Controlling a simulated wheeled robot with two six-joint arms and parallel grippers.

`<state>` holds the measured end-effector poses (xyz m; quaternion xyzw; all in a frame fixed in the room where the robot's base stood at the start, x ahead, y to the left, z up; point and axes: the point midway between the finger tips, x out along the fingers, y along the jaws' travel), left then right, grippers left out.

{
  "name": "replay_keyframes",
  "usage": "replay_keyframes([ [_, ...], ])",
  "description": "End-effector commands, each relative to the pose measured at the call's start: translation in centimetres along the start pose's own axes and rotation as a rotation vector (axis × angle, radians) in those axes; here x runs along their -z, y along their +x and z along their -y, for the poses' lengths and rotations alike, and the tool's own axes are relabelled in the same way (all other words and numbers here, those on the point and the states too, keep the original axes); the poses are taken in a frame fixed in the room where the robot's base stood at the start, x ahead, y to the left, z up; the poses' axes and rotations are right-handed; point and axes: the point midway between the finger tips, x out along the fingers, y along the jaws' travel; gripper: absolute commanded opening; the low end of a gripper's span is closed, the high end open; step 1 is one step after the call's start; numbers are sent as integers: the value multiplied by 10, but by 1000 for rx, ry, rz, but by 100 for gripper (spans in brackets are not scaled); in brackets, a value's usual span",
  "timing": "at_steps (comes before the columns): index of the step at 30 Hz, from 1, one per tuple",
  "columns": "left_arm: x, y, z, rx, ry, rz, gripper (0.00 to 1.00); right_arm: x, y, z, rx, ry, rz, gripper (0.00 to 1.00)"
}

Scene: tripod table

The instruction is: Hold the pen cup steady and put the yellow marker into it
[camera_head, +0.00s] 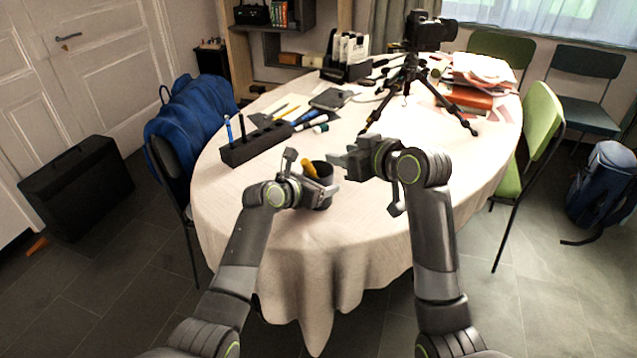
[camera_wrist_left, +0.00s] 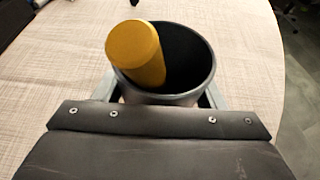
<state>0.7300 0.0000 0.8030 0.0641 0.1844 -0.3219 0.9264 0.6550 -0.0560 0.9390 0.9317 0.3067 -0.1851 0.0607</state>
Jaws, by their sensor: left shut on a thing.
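The dark pen cup (camera_head: 323,169) stands upright near the front edge of the white-covered table. My left gripper (camera_head: 314,187) is shut on the cup, a finger on each side of it, as the left wrist view shows. The yellow marker (camera_head: 308,168) is inside the cup, leaning against its rim, with its upper end sticking out. In the left wrist view the marker (camera_wrist_left: 137,52) leans to the left in the cup (camera_wrist_left: 192,62), and its lower end is hidden. My right gripper (camera_head: 338,167) is just right of the cup, apart from the marker; its jaw opening is unclear.
A black pen holder block (camera_head: 255,145) with upright pens stands at the left of the table (camera_head: 235,197). Several pens and markers lie behind it. A camera on a tripod (camera_head: 412,75) and a stack of books (camera_head: 470,97) are at the back. The front right tabletop is clear.

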Motion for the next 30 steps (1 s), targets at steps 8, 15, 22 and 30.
replay_keyframes([
  [8,0,0,0,0,0,-1,66,0,0,0,0,1,1,40],
  [15,0,0,0,0,0,-1,90,0,0,0,0,1,0,40],
  [22,0,0,0,0,0,0,90,0,0,0,0,0,0,40],
  [30,1,-19,0,-1,1,1,90,0,0,0,0,0,0,40],
])
